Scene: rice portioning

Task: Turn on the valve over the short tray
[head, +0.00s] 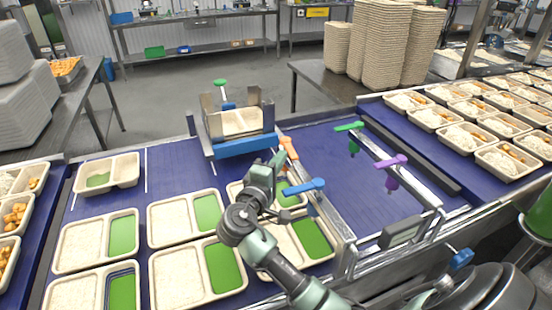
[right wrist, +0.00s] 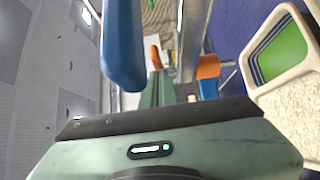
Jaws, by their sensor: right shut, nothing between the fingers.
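Valves with coloured handles sit on the metal frame over the belt: orange (head: 289,148), blue (head: 305,187), green (head: 349,127) and purple (head: 391,161). My right gripper (head: 277,162) is shut and empty, close beside the orange handle; I cannot tell if they touch. In the right wrist view, its fingers (right wrist: 160,88) are together, with the blue handle (right wrist: 122,45) near the camera and an orange part (right wrist: 207,72) to the right. A tray (head: 298,207) under the orange valve is partly hidden by my arm. A tray (head: 325,262) lies near the blue valve. I cannot tell which is shorter.
A tray sits in a metal holder with a blue base (head: 245,147) behind. The right belt (head: 320,150) under the green and purple valves is clear. Stacked trays (head: 405,45) stand at the back.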

